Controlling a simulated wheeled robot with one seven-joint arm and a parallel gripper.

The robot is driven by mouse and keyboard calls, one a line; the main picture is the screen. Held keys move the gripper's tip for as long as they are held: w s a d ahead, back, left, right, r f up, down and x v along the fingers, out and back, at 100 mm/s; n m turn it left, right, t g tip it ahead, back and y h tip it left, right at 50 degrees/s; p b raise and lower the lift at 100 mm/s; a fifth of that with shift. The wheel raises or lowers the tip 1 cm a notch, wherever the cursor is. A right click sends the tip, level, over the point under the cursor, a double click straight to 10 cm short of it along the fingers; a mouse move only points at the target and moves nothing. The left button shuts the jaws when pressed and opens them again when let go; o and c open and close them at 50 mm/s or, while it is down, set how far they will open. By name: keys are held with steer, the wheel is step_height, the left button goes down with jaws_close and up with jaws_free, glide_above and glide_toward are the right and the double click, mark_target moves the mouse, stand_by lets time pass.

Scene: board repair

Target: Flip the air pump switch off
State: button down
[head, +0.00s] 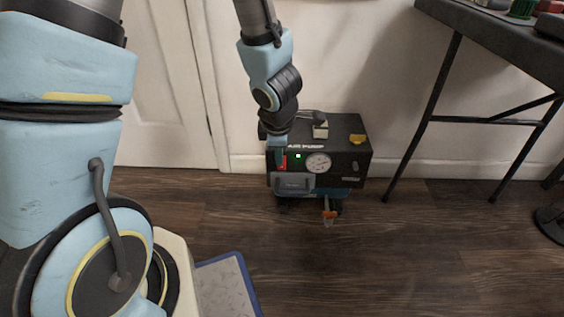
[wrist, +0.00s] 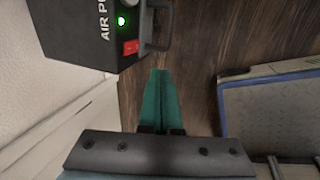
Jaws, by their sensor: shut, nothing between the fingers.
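The air pump (head: 345,157) is a black box with "AIR PUMP" lettering, standing on the floor against the wall. Its red switch (head: 282,162) is on the left of the front face, beside a lit green light (head: 298,156) and a round gauge (head: 318,163). The wrist view also shows the red switch (wrist: 131,47) and the glowing green light (wrist: 121,21) at upper left. My gripper (wrist: 160,72) has its teal fingers shut together and empty. The fingertips are below and right of the switch in the wrist view, apart from it in the picture. In the head view my wrist partly covers the pump's left side.
A grey handle (head: 292,184) sticks out from the pump's front, below the switch. A small orange-handled valve (head: 329,212) is low in front. A black table (head: 505,45) stands at right.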

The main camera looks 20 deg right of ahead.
steer(key=w+d+f+b, duration=0.3)
steer(key=w+f+b, duration=0.3)
steer(key=f, duration=0.4)
steer(key=shift+w, duration=0.25)
steer(key=shift+f, duration=0.1)
stand_by(0.4)
steer(key=b, duration=0.2)
steer(key=shift+w+d+t+b, duration=0.1)
steer(key=shift+w+t+b, duration=0.05)
steer(key=shift+t+b, duration=0.25)
